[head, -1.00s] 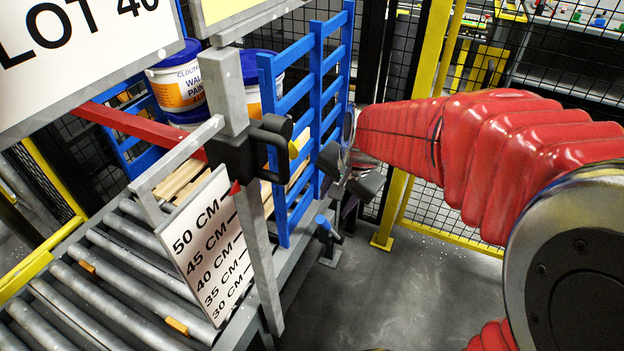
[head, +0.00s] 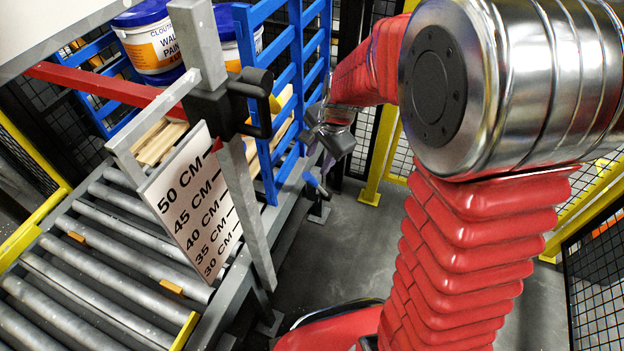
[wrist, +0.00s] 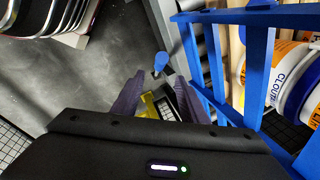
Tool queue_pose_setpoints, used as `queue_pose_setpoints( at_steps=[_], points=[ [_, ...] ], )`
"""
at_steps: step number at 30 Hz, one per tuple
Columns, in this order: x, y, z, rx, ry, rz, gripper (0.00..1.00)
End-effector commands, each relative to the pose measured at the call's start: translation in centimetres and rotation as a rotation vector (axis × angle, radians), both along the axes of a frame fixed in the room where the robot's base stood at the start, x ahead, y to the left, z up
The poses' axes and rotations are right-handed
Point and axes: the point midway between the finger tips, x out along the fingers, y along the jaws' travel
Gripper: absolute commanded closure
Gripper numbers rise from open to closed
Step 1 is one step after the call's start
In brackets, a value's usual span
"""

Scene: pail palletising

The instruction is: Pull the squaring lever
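A small lever with a blue grip (head: 317,185) sticks out at the side of the conveyor frame, low beside the blue gate. I take it to be the squaring lever. In the wrist view its blue end (wrist: 162,62) shows just beyond the fingertips, near the gap between them. My gripper (head: 328,138) is close to the lever, a little above it in the head view. In the wrist view my gripper (wrist: 160,92) has its two dark fingers apart with nothing held between them. I see no contact with the lever.
The blue barred gate (head: 290,75) stands right beside my gripper. Paint pails (head: 150,45) are behind it. A grey post with a black clamp handle (head: 245,105) and a height scale board (head: 195,205) stand over the rollers (head: 90,265). Floor (head: 340,235) right of the conveyor is clear.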

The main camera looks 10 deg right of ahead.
Motion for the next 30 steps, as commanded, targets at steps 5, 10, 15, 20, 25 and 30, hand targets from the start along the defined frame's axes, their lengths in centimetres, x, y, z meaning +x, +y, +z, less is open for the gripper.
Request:
queue_pose_setpoints(
  at_steps=[5, 10, 15, 20, 25, 30],
  points=[
    [0.4, 0.2, -1.7, 0.001, 0.004, 0.001, 0.61],
    [0.9, 0.4, -3.8, 0.000, 0.004, 0.001, 0.61],
    [1.5, 0.7, -5.9, 0.000, 0.003, 0.000, 0.61],
    [1.9, 0.9, -7.9, 0.000, 0.004, 0.001, 0.61],
    [2.4, 1.1, -9.8, 0.001, 0.004, 0.001, 0.61],
    [2.9, 1.3, -11.6, 0.000, 0.003, 0.002, 0.61]
  ],
)
